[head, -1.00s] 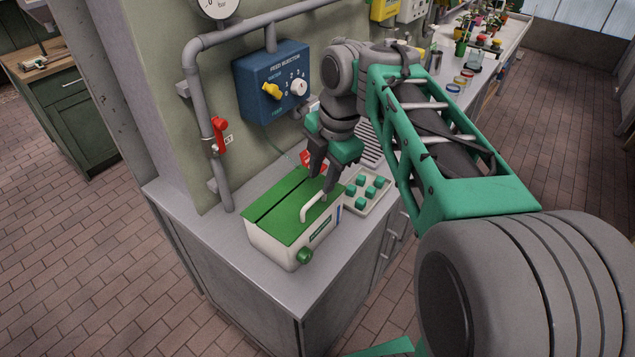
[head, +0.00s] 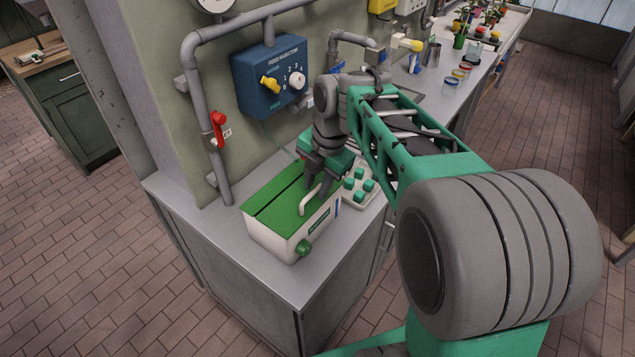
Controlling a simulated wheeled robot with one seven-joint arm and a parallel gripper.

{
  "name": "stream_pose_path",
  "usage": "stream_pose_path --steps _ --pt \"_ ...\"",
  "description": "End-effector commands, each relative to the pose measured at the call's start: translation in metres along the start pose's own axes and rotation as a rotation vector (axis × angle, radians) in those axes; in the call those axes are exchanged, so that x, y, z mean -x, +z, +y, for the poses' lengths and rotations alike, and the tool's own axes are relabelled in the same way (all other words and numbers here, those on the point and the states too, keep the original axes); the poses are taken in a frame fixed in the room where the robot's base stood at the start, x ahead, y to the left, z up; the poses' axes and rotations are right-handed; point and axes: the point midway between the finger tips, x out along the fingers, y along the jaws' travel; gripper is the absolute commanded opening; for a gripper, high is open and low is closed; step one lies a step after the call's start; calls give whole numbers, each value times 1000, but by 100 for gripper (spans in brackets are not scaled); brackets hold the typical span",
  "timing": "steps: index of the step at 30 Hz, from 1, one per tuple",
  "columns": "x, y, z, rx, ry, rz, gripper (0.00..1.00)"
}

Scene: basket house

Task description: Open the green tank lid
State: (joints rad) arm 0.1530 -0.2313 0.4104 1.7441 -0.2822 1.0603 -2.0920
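The tank (head: 272,241) is a white box on the grey counter with a green lid (head: 283,197) lying flat and closed on it. A pale bar handle (head: 306,204) stands on the lid near its front right edge. A green knob (head: 303,247) sits low on the tank's near side. My gripper (head: 317,190) points down over the right part of the lid. Its two dark fingers are apart, close to the far end of the handle. I cannot tell whether they touch the handle or lid.
A tray with several green cubes (head: 360,187) lies right of the tank, close to my gripper. A blue feed injector box (head: 271,78) hangs on the wall behind. A pipe with a red valve handle (head: 218,130) runs down at the left. The counter's front left corner (head: 285,285) is bare.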

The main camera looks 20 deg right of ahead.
Motion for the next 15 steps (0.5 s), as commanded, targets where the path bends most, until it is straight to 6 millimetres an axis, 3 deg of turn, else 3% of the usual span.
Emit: stream_pose_path --steps 9,15 --pt "0 0 0 -1 0 0 0" --pt "0 0 0 -1 0 0 0"
